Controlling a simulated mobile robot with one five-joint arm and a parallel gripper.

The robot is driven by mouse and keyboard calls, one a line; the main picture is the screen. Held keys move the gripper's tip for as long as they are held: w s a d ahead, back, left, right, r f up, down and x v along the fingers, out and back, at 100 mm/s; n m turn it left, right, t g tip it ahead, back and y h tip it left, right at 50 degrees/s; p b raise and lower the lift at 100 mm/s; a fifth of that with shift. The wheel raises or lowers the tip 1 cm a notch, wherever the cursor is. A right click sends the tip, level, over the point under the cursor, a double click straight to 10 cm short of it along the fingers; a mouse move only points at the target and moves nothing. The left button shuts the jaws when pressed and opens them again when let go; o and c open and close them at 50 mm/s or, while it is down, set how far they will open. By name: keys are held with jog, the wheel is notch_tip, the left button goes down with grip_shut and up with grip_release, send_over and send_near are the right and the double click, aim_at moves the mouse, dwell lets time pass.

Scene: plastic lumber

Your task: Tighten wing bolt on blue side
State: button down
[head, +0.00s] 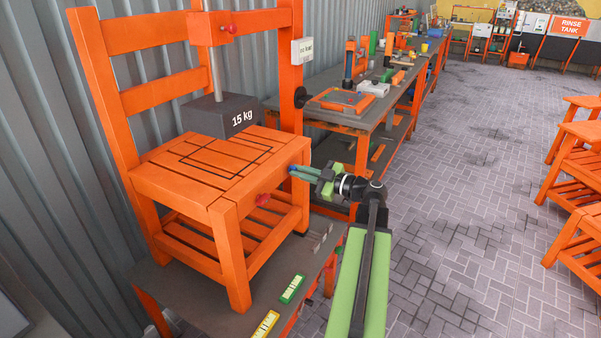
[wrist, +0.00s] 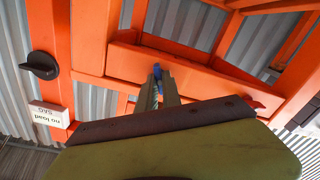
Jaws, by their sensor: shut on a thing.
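The orange chair (head: 215,200) stands upright on a dark bench. A small blue wing bolt (head: 292,168) shows at the right end of its seat frame; its blue tip also shows in the wrist view (wrist: 157,70). My gripper (head: 303,171) reaches it from the right and is shut on it, with the fingers hiding most of it. In the wrist view my fingers (wrist: 157,92) meet at the blue piece against the orange rail. A red wing bolt (head: 263,198) sits on the seat's front rail, apart from my gripper; it shows at the right in the wrist view (wrist: 256,105).
A dark 15 kg weight (head: 222,117) hangs on a rod over the seat. A "no load" sign (head: 302,51) and black knob (head: 300,97) are on the orange upright. Green (head: 291,289) and yellow (head: 265,325) pieces lie on the bench. Open paved floor (head: 460,220) lies right.

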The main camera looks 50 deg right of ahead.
jog(key=shift+m, duration=0.4)
jog(key=m, duration=2.3)
jog(key=shift+d, duration=0.1)
dwell(0.4)
jog(key=c, duration=1.5)
grip_release()
